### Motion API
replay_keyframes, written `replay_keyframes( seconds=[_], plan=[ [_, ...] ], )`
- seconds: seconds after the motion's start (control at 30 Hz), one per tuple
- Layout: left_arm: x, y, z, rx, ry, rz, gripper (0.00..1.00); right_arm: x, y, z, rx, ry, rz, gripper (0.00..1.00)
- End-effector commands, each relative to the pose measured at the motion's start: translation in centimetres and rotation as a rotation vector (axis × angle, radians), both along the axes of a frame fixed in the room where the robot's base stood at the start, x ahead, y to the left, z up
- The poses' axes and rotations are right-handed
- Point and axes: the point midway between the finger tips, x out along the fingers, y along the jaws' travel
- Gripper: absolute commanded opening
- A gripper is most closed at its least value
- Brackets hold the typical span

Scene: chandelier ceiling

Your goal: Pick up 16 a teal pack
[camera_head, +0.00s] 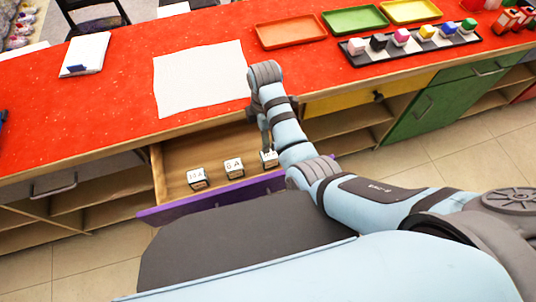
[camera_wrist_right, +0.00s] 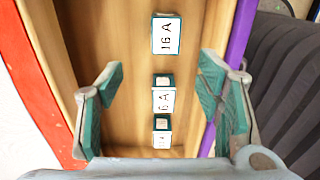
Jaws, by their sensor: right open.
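Three small teal-edged packs with white label faces stand in a row in the open drawer. In the right wrist view the pack marked 16 A (camera_wrist_right: 166,36) is at the top and largest. The middle pack (camera_wrist_right: 163,96) seems to read 6 A, and the bottom pack (camera_wrist_right: 161,131) is too small to read. In the head view the right pack (camera_head: 269,158) is partly hidden by my right arm; the middle pack (camera_head: 234,168) and left pack (camera_head: 197,178) are clear. My right gripper (camera_wrist_right: 160,75) is open and empty above the drawer. My left gripper is not in view.
The wooden drawer (camera_head: 187,151) has a purple front (camera_head: 168,213) and sits under the red tabletop (camera_head: 110,105). On the table are white paper (camera_head: 198,78), orange (camera_head: 290,31), green (camera_head: 355,20) and yellow (camera_head: 411,10) trays, and a dark rack (camera_head: 413,47) of colored items.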

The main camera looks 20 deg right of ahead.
Motion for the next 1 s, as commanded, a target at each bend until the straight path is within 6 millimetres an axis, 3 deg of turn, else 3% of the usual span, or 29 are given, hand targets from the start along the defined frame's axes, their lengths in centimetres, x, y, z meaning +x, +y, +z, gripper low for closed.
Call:
replay_keyframes(
  seconds=[0.03, 0.2, 0.37, 0.6, 0.87, 1.0],
  plan=[
    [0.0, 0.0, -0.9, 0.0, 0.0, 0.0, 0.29, -0.2, -0.1, -1.9, -0.002, 0.006, -0.002, 0.6],
    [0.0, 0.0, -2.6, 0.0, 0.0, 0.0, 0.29, -0.3, -0.3, -6.5, -0.002, 0.004, -0.006, 0.6],
    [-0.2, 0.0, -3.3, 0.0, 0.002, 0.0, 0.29, -0.3, -0.3, -8.5, -0.001, 0.003, -0.007, 0.6],
    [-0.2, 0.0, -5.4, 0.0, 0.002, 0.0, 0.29, -0.5, -0.8, -12.9, -0.001, 0.002, -0.007, 0.6],
    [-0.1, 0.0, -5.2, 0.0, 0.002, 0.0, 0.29, -0.5, -0.8, -13.0, 0.0, -0.001, -0.007, 0.58],
    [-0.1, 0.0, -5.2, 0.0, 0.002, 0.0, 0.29, -0.5, -0.8, -12.9, 0.0, -0.001, -0.007, 0.36]
  ],
)
